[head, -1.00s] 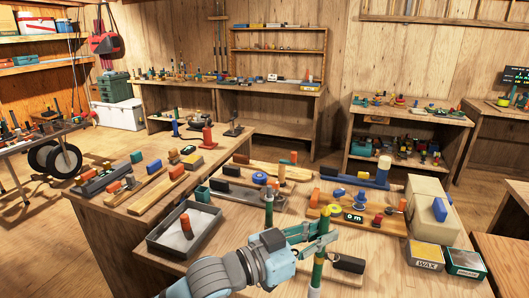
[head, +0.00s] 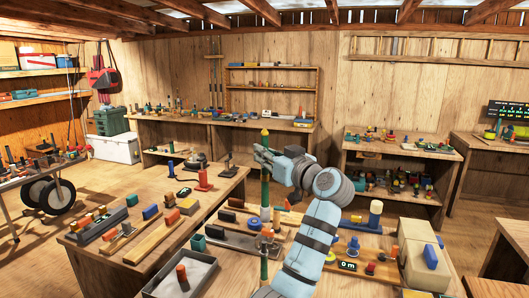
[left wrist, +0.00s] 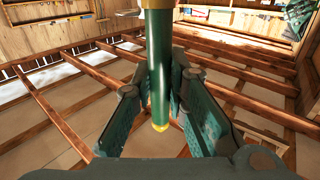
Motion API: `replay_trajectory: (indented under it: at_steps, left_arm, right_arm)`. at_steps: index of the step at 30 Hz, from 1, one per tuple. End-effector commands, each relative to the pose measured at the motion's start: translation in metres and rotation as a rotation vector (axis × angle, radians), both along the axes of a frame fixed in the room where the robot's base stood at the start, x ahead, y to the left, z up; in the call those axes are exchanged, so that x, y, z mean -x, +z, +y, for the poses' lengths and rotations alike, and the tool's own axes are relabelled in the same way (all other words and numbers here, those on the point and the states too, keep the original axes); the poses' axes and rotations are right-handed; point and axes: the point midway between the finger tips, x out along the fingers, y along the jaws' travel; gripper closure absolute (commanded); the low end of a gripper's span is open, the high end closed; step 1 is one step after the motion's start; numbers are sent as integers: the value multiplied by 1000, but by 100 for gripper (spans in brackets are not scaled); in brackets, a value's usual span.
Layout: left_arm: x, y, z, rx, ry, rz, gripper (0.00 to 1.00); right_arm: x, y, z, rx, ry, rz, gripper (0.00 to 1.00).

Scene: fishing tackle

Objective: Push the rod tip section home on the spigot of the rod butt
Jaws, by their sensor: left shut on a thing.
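The green rod tip section (head: 265,185) stands upright in the head view, its yellow end on top. My left gripper (head: 265,157) is shut on it near that top end. In the left wrist view the tip section (left wrist: 160,65) runs between the two fingers (left wrist: 160,105), yellow end toward the bottom of the picture. The rod butt (head: 264,265) stands upright on the bench directly below, in line with the tip section, with an orange-red part near its top. I cannot tell whether the two are touching or how far the spigot is covered. My right gripper is out of view.
A grey tray (head: 150,285) with an upright red-topped piece stands at the left front. Wooden boards with coloured blocks, a blue holder and a cream box (head: 424,258) crowd the bench around the rod.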

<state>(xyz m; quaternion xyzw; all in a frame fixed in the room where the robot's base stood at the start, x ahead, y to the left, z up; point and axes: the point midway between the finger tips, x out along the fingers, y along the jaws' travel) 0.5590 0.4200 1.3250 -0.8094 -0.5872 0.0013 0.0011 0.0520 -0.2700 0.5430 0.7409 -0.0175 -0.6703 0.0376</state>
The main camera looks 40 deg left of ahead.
Motion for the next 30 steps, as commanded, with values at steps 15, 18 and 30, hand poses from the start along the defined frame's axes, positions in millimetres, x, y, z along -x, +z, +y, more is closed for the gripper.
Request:
replay_trajectory:
  at_steps: [15, 18, 30]
  left_arm:
    - [6, -7, -3, -2, 15, 3, 100]
    - [6, -19, -2, -2, 15, 3, 100]
    - [6, -60, -2, -3, 15, 3, 100]
  right_arm:
    - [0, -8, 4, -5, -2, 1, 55]
    - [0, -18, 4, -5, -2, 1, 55]
    - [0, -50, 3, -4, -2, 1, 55]
